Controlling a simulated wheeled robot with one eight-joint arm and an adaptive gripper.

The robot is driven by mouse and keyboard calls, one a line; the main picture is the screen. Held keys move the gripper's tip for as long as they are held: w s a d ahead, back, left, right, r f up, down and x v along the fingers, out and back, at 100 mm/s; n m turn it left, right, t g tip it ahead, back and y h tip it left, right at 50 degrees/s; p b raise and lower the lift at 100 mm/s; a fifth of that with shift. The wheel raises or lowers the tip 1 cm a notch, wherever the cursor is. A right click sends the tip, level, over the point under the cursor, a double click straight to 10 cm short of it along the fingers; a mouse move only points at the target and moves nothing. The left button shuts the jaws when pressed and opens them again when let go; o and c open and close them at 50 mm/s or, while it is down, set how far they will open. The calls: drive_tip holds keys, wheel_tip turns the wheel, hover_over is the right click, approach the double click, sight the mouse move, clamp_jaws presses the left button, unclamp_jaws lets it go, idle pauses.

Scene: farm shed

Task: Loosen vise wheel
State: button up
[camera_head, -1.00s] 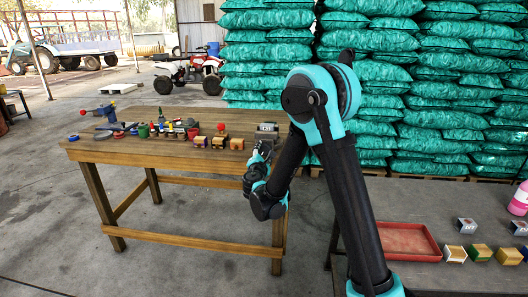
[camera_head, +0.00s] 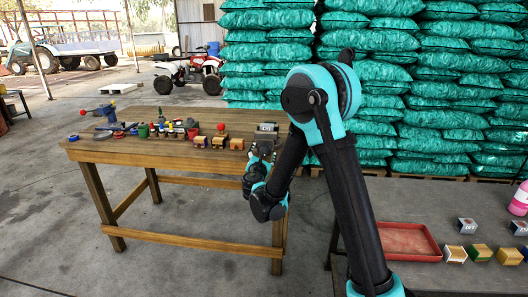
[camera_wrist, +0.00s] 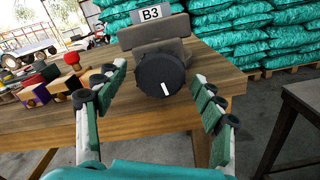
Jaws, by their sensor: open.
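In the head view the vise (camera_head: 267,128) stands just beyond my gripper (camera_head: 262,160), and my gripper hides the wheel there.
The wooden table (camera_head: 200,160) holds several small blocks (camera_head: 210,141) and tools left of the vise. At right, a dark table (camera_head: 440,205) bears a red tray (camera_head: 400,240) and more blocks. Stacked green sacks (camera_head: 430,90) stand behind.

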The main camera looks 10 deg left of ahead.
drive_tip(key=s, duration=0.8)
drive_tip(key=shift+s, duration=0.2)
drive_tip(key=shift+a, duration=0.1)
